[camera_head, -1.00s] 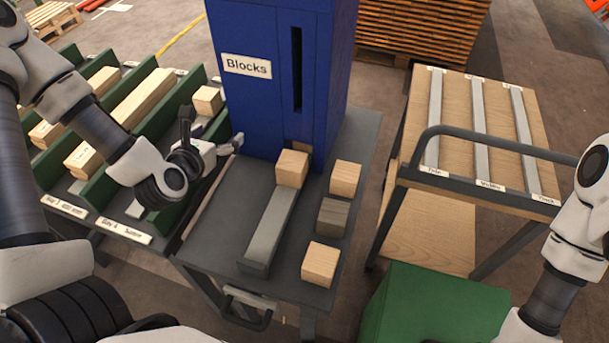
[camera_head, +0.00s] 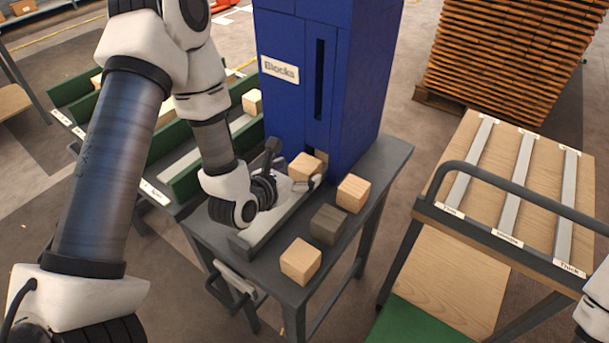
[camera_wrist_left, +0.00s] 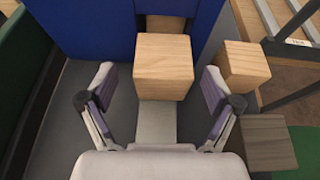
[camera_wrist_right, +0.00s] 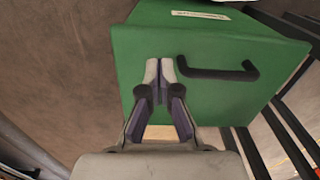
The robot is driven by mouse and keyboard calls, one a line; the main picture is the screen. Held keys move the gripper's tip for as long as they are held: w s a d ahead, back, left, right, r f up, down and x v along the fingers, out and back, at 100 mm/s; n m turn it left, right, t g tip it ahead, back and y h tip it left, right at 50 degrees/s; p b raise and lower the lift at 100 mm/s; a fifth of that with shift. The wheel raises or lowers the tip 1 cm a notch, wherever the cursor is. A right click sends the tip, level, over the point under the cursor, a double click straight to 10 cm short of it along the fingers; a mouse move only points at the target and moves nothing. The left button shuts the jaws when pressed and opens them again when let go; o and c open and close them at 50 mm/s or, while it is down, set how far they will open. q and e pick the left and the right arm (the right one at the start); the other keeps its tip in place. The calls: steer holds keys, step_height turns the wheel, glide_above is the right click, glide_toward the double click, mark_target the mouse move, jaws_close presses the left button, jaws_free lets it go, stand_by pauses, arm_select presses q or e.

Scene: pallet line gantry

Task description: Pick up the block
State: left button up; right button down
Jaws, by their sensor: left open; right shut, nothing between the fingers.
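A light wooden block (camera_head: 305,167) sits at the far end of the grey chute at the foot of the blue dispenser (camera_head: 330,80) labelled "Blocks". In the left wrist view the block (camera_wrist_left: 163,66) is ahead, centred between the spread fingers. My right gripper (camera_wrist_right: 159,68) is shut and empty, in front of a green box (camera_wrist_right: 215,95) with a dark handle.
Right of the chute stand a light block (camera_head: 353,193), a grey-brown block (camera_head: 328,224) and another light block (camera_head: 301,260). Green-walled bays (camera_head: 185,185) lie left. A cart (camera_head: 510,180) with three grey strips stands right, beyond a floor gap.

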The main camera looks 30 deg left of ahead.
mark_target(305, 167)
arm_select(q)
steer(key=x, duration=0.3)
steer(key=shift+w+d+r, duration=0.1)
steer(key=shift+w+d, duration=0.05)
steer(key=shift+d, duration=0.15)
steer(key=shift+a, duration=0.2)
steer(key=shift+c, duration=0.3)
steer(key=shift+d, duration=0.1)
steer(key=c, duration=1.2)
